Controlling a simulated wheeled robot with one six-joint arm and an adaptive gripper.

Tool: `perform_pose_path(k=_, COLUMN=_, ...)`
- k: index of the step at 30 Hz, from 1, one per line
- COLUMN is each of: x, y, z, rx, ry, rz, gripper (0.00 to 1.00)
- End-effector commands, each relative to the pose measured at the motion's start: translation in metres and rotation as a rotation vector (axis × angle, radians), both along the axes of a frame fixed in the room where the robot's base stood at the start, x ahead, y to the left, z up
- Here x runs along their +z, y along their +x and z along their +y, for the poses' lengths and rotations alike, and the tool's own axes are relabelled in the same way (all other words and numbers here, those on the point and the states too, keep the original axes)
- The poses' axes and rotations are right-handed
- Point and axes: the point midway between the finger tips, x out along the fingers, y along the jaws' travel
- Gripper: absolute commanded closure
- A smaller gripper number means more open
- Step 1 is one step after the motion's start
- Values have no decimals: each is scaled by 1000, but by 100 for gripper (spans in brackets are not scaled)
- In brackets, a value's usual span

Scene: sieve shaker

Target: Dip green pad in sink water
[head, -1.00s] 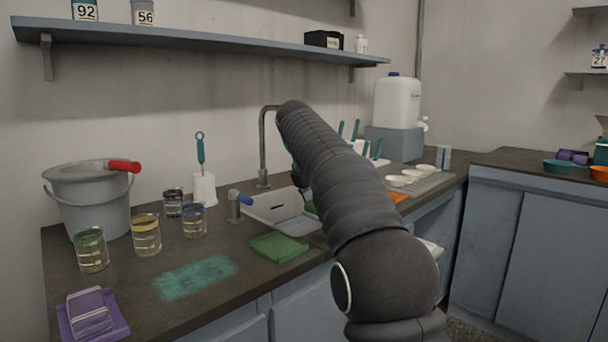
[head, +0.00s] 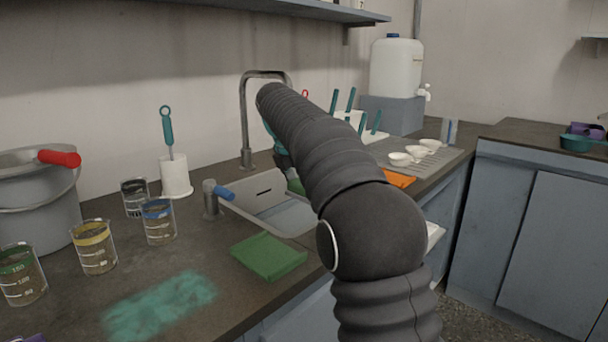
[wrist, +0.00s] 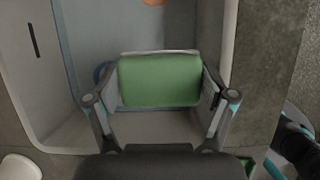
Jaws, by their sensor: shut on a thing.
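The green pad (wrist: 160,82) is held across my gripper (wrist: 160,76), whose two fingers are shut on its left and right sides in the wrist view. Beneath it is the sink (wrist: 42,78), with bluish water (wrist: 88,30) in the basin. Whether the pad touches the water I cannot tell. In the head view, the sink (head: 284,216) is set into the counter below the faucet (head: 246,120). A small green part of the pad (head: 295,186) shows over the basin beside my arm, which hides most of my gripper.
A green tray (head: 268,256) lies on the counter in front of the sink. A blue-handled tap (head: 212,198), several beakers (head: 94,247) and a grey bucket (head: 40,210) stand left. An orange piece (head: 398,179) and white dishes (head: 415,152) lie right of my arm.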

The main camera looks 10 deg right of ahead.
Motion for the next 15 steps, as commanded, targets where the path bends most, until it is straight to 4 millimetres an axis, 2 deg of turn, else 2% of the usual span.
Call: perform_pose_path(k=15, x=-59, y=0, z=-1, rx=-1, ry=0, rz=0, gripper=45)
